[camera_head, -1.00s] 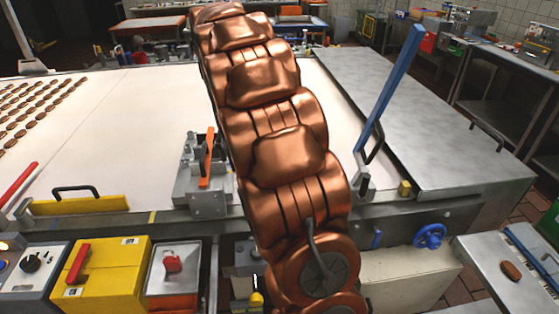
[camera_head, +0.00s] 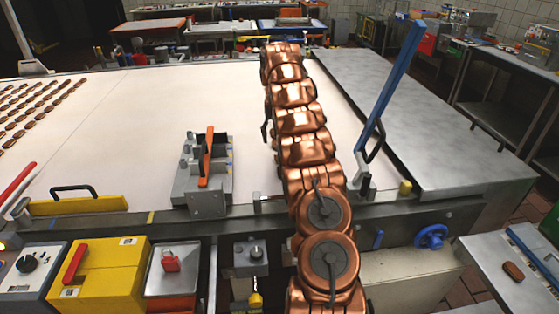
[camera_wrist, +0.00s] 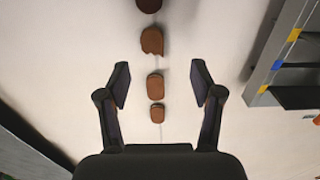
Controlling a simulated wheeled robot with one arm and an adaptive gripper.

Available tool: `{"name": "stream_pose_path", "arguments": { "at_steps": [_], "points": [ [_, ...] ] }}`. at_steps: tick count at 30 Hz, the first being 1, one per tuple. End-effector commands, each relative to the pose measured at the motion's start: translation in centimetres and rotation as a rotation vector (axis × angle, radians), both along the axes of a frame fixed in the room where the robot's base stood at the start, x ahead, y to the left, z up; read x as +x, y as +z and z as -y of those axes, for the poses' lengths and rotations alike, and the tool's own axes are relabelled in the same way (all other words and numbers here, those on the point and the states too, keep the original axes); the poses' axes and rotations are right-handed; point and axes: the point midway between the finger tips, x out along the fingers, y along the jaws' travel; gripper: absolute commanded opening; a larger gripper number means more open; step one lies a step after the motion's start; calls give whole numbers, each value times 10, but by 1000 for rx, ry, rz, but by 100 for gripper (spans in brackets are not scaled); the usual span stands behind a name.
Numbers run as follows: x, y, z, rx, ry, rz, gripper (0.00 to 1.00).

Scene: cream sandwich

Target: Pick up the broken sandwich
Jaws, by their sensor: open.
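In the wrist view several brown sandwiches lie in a line on a pale belt. One, the broken sandwich (camera_wrist: 152,41), has a jagged, bitten-looking lower edge. It lies beyond my fingertips, a little left of the middle. My gripper (camera_wrist: 160,68) is open with nothing held. A whole sandwich (camera_wrist: 155,86) shows between the fingers, and a smaller-looking one (camera_wrist: 157,113) lies nearer the palm. Another sandwich (camera_wrist: 149,5) is cut off at the top edge. In the head view my arm hides these sandwiches, and I cannot make out the gripper's fingers.
Rows of sandwiches (camera_head: 38,108) lie at the left of the wide pale belt (camera_head: 120,130). A grey fixture with an orange handle (camera_head: 206,165) stands left of my arm. A blue lever (camera_head: 392,85) rises on the right, beside a bare metal plate (camera_head: 420,125).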

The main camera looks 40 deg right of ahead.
Motion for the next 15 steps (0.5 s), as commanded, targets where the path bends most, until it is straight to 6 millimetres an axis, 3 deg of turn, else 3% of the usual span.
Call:
{"name": "stream_pose_path", "arguments": {
  "at_steps": [5, 15],
  "points": [
    [0, -7, 10, 3, -8, 7, 66],
    [-1, -25, 10, 6, -7, 5, 66]
  ]
}}
